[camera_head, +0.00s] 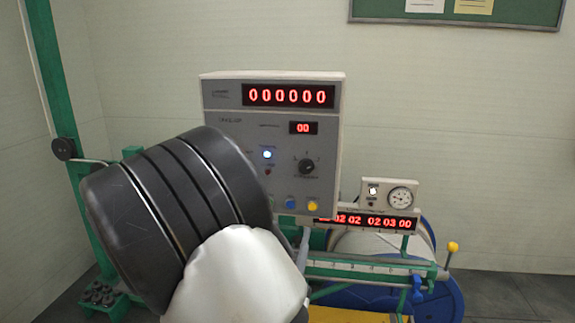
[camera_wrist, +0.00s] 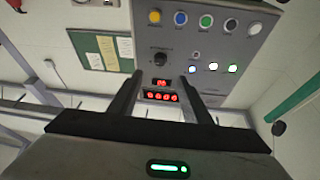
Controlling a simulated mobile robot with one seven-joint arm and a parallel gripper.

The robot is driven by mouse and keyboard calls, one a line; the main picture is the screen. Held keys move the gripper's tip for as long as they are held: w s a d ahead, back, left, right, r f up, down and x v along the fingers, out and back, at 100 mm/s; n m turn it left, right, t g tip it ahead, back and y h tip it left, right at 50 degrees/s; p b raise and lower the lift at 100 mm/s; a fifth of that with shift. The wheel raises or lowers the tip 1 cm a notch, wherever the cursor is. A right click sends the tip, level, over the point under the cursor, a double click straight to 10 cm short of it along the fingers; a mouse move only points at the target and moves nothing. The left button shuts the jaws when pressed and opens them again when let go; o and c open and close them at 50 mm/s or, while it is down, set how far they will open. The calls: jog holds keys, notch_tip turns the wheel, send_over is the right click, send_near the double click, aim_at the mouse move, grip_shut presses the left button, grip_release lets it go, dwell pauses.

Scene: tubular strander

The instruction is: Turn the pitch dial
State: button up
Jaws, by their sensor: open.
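A round black dial knob (camera_head: 306,166) with a pale pointer mark is on the face of the grey control panel (camera_head: 225,93), below a small red "00" display. Its label is too small to read. In the wrist view the panel appears inverted, and the knob (camera_wrist: 160,59) shows just beyond and between my fingertips. My gripper (camera_wrist: 163,78) is open and empty, its two dark fingers pointing toward the panel. No contact with the knob shows. In the head view my arm covers the panel's lower left, and my gripper is hidden.
Blue (camera_head: 290,202) and yellow (camera_head: 312,205) buttons sit below the knob. A red-digit display strip (camera_head: 375,222) and a white box with a round gauge (camera_head: 402,197) stand to the right. A yellow-knobbed lever (camera_head: 452,247) rises from the green machine. The wall right of the panel is clear.

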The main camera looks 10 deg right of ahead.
jog(key=p, duration=0.4)
send_near(305, 170)
jog(key=x, duration=0.8)
jog(key=shift+t, duration=0.3)
jog(key=c, duration=1)
